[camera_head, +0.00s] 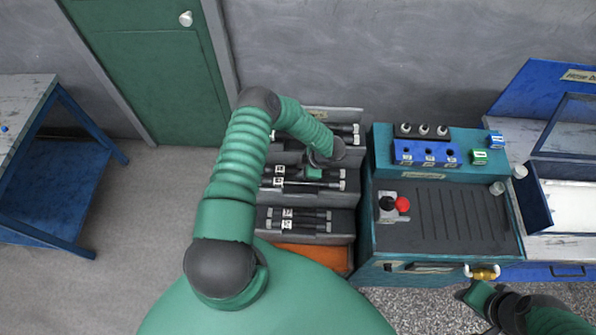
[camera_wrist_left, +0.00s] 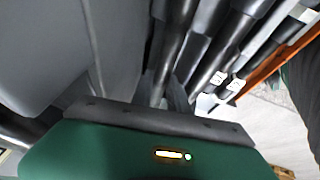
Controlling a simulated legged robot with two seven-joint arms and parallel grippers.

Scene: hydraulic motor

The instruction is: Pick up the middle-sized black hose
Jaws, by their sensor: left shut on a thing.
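Black hoses with grey end fittings lie on a grey stepped rack. The middle step holds middle-sized black hoses (camera_head: 283,183) with white tags. My left gripper (camera_head: 313,174) is at the right part of this step, shut on a black hose; the arm covers part of the hose.
Shorter tagged hoses (camera_head: 295,213) lie on the lower step. Right of the rack stands a teal workbench (camera_head: 388,262) with a red knob (camera_head: 403,204) and a blue block (camera_head: 425,155). A blue-framed table (camera_head: 68,160) is at far left. The floor between is clear.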

